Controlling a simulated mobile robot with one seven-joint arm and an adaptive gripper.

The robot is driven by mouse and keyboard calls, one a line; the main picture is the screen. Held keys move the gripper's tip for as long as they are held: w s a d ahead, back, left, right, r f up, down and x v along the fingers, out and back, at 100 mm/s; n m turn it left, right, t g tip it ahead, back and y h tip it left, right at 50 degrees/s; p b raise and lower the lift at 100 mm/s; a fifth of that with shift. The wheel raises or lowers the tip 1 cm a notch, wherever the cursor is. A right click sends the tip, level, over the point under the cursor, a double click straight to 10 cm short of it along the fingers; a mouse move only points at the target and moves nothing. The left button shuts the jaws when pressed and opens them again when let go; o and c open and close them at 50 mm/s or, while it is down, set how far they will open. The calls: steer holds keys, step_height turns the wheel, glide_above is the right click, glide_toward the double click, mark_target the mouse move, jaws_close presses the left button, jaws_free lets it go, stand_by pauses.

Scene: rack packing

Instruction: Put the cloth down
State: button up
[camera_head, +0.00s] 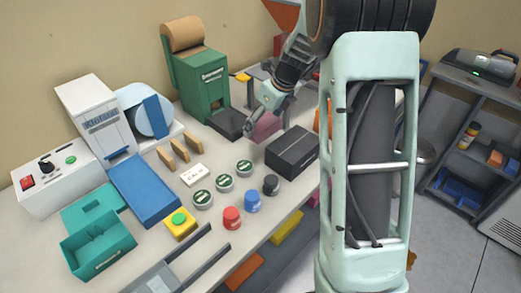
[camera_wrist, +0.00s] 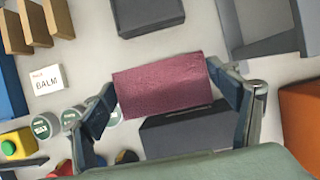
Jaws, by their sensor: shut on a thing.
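A dark pink cloth (camera_wrist: 165,88), shaped like a folded block, sits between the two fingers of my gripper (camera_wrist: 161,84) in the wrist view. The fingers press on its left and right ends, so my gripper is shut on it. In the head view the cloth (camera_head: 267,125) shows at the far side of the bench, partly behind my gripper (camera_head: 254,119). It is over or near the pale bench top (camera_head: 222,160); I cannot tell whether it touches it.
A black box (camera_head: 293,152) is just in front of the cloth, and a dark open tray (camera_head: 228,123) is to its left. A green machine (camera_head: 203,82) stands behind. Several round tins, a BALM card (camera_head: 194,175) and wooden blocks lie to the left.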

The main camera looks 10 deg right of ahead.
mark_target(260, 146)
steer(key=shift+f, duration=3.45)
steer(key=shift+f+b, duration=0.2)
steer(key=shift+b, duration=0.1)
steer(key=o, duration=1.4)
steer(key=shift+r, duration=0.1)
